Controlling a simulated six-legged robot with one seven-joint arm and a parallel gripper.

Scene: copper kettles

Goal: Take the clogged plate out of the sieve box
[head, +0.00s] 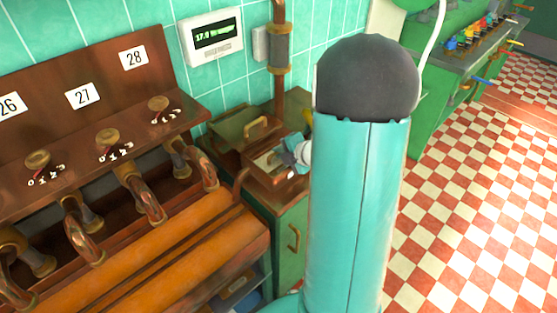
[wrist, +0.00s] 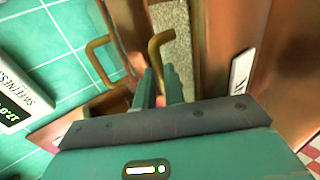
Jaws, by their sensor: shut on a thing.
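The sieve box (head: 262,180) is a brown copper box on the green cabinet by the tiled wall. Its lid (head: 240,128) with a brass handle stands open behind it. My gripper (head: 290,158) is over the box's right part in the head view and partly hidden by my arm. In the wrist view my gripper (wrist: 160,88) is shut on a bent brass handle (wrist: 156,44). A grey speckled plate (wrist: 172,50) shows beside this handle, between brown copper walls. I cannot tell whether the plate is lifted from its seat.
A copper pipe (head: 279,75) rises behind the box. A white display (head: 212,38) hangs on the wall. The counter with taps and numbers (head: 110,150) stands at the left. Checkered floor (head: 470,180) lies open at the right, before a green bench (head: 455,55).

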